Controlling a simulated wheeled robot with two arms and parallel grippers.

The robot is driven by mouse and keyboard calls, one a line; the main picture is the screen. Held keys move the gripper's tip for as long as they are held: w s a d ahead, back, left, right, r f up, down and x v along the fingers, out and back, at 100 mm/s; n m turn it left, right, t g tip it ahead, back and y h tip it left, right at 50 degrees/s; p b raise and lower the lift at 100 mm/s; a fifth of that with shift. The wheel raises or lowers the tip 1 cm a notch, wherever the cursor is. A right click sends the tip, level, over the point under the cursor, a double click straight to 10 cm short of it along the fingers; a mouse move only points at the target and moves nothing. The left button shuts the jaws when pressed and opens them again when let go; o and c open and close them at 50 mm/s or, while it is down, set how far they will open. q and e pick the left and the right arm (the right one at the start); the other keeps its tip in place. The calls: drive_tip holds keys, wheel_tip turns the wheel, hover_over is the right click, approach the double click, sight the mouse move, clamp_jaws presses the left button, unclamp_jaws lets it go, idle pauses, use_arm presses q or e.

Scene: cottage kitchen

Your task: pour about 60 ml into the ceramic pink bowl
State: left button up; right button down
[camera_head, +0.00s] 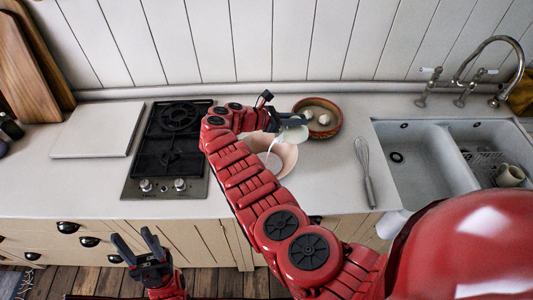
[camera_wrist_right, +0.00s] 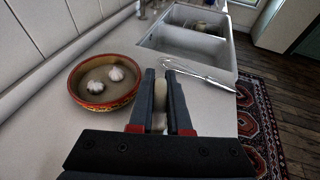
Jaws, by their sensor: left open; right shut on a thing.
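The pink bowl (camera_head: 288,158) sits on the counter in the head view, partly hidden behind my right arm. My right gripper (camera_head: 284,112) is above its far side, shut on a pale vessel (camera_head: 292,134), which looks tilted. A thin white stream (camera_head: 271,146) shows between the vessel and the bowl. In the right wrist view only a pale strip of the vessel (camera_wrist_right: 160,94) shows between the fingers. The level in the bowl cannot be read. My left gripper (camera_head: 136,243) is open and empty in front of the cabinets, below the counter edge.
A red-brown patterned bowl (camera_head: 327,116) with garlic bulbs stands just behind and right of the pink bowl. A whisk (camera_head: 365,172) lies to the right, before the double sink (camera_head: 425,160). A black stove (camera_head: 168,150) and a white board (camera_head: 97,130) are at the left.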

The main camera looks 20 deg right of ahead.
drive_tip(key=shift+a+f+h+b, duration=0.1)
drive_tip(key=shift+a+h+b, duration=0.4)
drive_tip(key=shift+b, duration=0.4)
drive_tip(key=d+r+y+p, duration=0.1)
drive_tip(key=r+p, duration=0.1)
drive_tip(key=p, duration=0.4)
drive_tip(key=shift+d+y, duration=0.3)
drive_tip(key=shift+y, duration=0.1)
drive_tip(key=shift+d+f+y+p, duration=0.15)
drive_tip(key=shift+f+y+p, duration=0.15)
drive_tip(key=shift+y, duration=0.1)
drive_tip(key=shift+d+f+y+b, duration=0.2)
drive_tip(key=shift+f+y+b, duration=0.1)
drive_tip(key=shift+f+b, duration=0.1)
drive_tip(key=shift+s+d, duration=0.1)
drive_tip(key=shift+y, duration=0.4)
